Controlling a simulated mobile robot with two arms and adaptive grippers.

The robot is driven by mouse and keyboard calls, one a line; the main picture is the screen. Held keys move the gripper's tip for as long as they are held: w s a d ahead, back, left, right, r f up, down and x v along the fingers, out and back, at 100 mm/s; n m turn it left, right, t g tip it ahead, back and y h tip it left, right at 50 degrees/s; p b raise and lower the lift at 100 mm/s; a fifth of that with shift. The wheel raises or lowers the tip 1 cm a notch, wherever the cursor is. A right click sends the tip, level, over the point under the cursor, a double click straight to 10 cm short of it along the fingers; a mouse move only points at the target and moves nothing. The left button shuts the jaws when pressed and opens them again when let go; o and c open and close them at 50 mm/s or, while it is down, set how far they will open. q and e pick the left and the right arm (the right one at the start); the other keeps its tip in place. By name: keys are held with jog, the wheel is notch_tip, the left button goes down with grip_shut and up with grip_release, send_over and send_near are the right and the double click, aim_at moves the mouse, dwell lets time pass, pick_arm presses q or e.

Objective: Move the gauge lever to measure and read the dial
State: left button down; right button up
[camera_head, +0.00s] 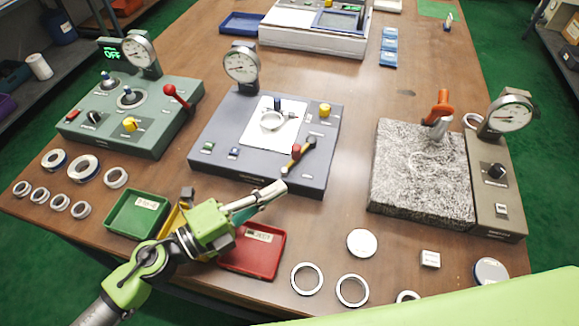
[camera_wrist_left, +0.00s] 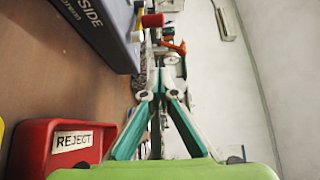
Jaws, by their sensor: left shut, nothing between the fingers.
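The middle grey gauge station (camera_head: 215,150) has a round dial (camera_head: 241,64) at its back left and a ring (camera_head: 271,120) on its white plate. Its lever (camera_head: 305,154) stands at the front right, with a red knob that also shows in the left wrist view (camera_wrist_left: 152,20). The dial is too small to read. My left gripper (camera_head: 280,187) is shut and empty, just in front of the station's front edge and below the lever, apart from it. In the left wrist view its fingertips (camera_wrist_left: 162,82) meet. My right gripper is not in view.
A green tray (camera_head: 122,222) and a red REJECT tray (camera_head: 236,266) lie near my left gripper. A green station (camera_head: 150,148) with a red-knobbed lever stands left; a granite block (camera_head: 390,190) with another dial stands right. Several rings lie along the front.

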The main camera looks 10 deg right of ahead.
aim_at(299, 150)
pick_arm(q)
jog(key=p+x, duration=0.1)
jog(key=x, duration=0.3)
jog(key=p+x, duration=0.1)
jog(key=x, duration=0.4)
jog(key=shift+w+d+r+p, duration=0.2)
jog(key=shift+d+r+p, duration=0.05)
jog(key=shift+d+p, duration=0.05)
jog(key=shift+w+a+f+b, duration=0.25)
jog(key=shift+w+a+b, duration=0.2)
jog(key=shift+w+a, duration=0.9)
jog(key=shift+a, duration=0.1)
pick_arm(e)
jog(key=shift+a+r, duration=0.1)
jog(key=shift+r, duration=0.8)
pick_arm(q)
jog(key=shift+a, duration=0.1)
